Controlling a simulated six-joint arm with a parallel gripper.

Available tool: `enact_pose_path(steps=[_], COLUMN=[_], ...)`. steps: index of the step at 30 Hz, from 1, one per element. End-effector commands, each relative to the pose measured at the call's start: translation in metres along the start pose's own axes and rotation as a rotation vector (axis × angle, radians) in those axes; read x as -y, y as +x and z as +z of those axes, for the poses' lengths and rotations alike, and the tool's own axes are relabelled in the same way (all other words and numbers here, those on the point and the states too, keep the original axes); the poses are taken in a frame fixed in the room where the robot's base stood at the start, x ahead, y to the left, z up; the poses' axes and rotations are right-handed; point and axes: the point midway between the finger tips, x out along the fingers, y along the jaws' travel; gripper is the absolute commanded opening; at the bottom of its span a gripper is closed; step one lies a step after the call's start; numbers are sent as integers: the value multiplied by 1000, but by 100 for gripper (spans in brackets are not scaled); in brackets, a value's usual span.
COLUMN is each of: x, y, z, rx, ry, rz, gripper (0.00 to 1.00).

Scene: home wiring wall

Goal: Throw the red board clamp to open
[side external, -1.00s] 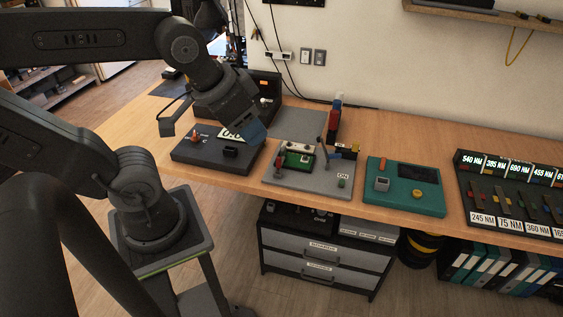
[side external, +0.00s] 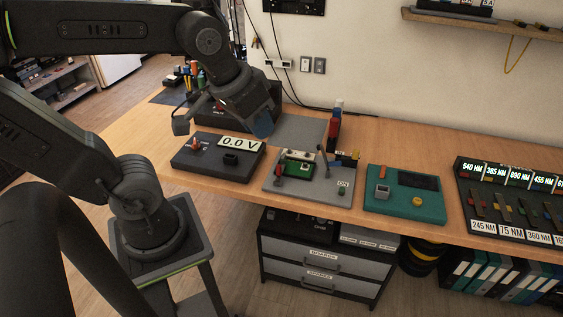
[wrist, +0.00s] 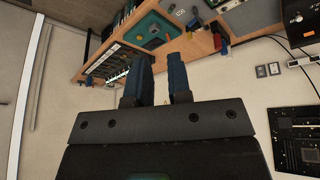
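The small red clamp (side external: 278,169) stands at the left edge of a green circuit board (side external: 297,166) on a grey base plate (side external: 317,194). It is too small to tell its exact position. A tall dark lever (side external: 323,160) stands at the board's right, by a blue and yellow part. My gripper (side external: 264,126) is in the air, behind and left of the board, touching nothing. In the wrist view its two blue fingers (wrist: 162,62) are apart with a narrow empty gap between them. The red clamp cannot be made out in the wrist view.
A dark meter reading 0.0 V (side external: 240,143) sits left of the board. A teal box (side external: 404,194) with a yellow knob stands to the right. A red and blue upright block (side external: 334,127) stands behind the board. Labelled sliders (side external: 505,200) lie at far right.

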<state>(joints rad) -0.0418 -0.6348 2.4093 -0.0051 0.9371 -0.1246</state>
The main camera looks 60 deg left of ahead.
Motion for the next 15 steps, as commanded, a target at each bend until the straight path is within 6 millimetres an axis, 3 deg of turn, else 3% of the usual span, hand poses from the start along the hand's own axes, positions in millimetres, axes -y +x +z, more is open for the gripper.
enact_pose_path(steps=[6, 11, 15], x=[24, 54, 87], y=[24, 56, 94], z=[-69, -114, -146], rx=[161, 267, 353], ry=[-453, -802, -1104], rz=[-79, -159, -249], gripper=[0, 0, 0])
